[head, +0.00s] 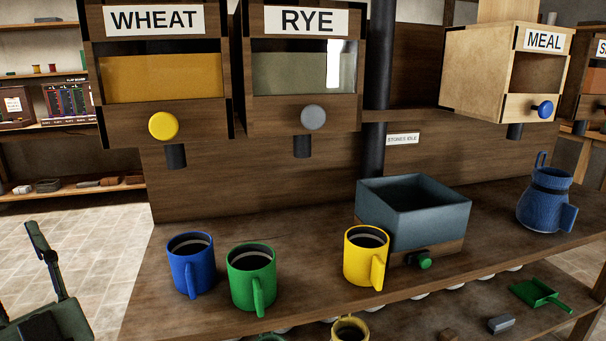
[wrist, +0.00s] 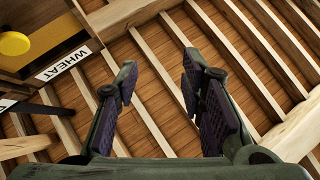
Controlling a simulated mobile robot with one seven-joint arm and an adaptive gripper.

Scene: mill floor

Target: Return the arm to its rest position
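My gripper (wrist: 158,85) is open and empty in the wrist view, with dark pads on both fingers. It points up at the wooden ceiling, with the wheat bin (wrist: 40,35) at the upper left. In the head view a dark green part of my arm shows at the lower left, beside the bench (head: 150,320).
A blue mug (head: 190,272), a green mug (head: 250,285) and a yellow mug (head: 360,262) stand on the bench. A grey hopper box (head: 415,225) with a green knob and a blue jug (head: 545,205) stand to the right. The wheat (head: 165,75), rye (head: 303,75) and meal (head: 505,70) bins are above.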

